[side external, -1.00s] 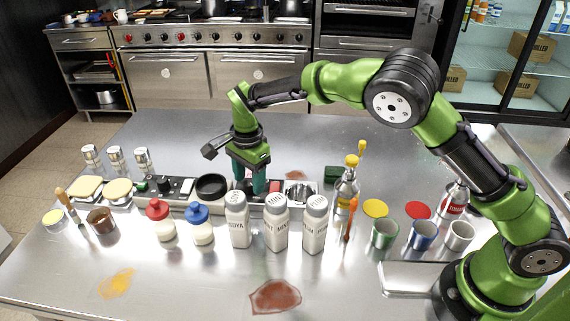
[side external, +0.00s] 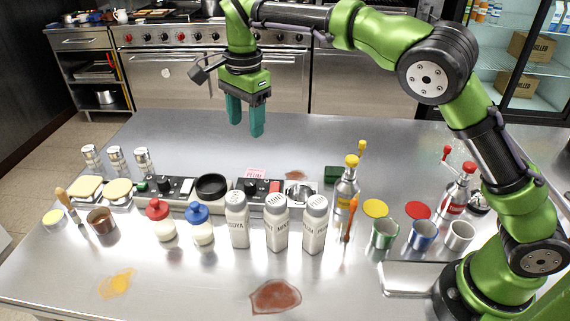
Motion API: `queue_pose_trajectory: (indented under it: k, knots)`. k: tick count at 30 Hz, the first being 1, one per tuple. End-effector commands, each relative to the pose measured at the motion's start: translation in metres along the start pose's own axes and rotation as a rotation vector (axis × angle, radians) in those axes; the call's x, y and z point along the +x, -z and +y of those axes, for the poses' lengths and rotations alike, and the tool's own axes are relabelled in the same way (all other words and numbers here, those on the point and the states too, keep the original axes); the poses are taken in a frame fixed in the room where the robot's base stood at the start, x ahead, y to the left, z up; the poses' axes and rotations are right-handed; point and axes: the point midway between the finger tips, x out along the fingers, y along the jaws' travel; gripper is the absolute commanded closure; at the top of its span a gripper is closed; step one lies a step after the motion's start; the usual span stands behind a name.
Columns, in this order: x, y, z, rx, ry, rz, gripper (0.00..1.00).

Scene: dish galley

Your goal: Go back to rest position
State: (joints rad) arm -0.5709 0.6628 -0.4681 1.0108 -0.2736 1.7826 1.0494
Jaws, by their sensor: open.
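My gripper (side external: 246,117), with teal fingers pointing down, hangs in the air above the back part of the steel table (side external: 330,140). Its fingers are apart and nothing is between them. Below it stands a row of grey units with black and red controls (side external: 262,187), a black round pan (side external: 212,187) and a small metal bowl (side external: 300,192). My gripper is clear of all of these.
White shakers (side external: 276,222), a red-lidded jar (side external: 160,220) and a blue-lidded jar (side external: 200,224) stand in front. Bottles with yellow (side external: 346,190) and red (side external: 455,197) tops and several cups (side external: 422,235) stand to the right. The table's back strip is clear.

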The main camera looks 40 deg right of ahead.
Motion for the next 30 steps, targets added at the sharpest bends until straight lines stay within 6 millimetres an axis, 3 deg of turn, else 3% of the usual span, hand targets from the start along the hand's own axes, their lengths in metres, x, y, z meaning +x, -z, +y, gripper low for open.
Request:
queue_pose_trajectory:
  k: [8,11,14,20,30]
  knots:
    - [0.0,0.001,-0.001,-0.032,0.006,0.003,0.43]
    - [0.012,0.006,-0.003,-0.148,0.014,0.018,0.43]
    - [0.022,0.014,0.009,-0.307,0.019,0.002,0.43]
    - [0.007,0.045,0.055,-0.589,0.118,-0.064,0.43]
    - [-0.021,0.075,0.175,-0.98,0.387,-0.016,0.43]
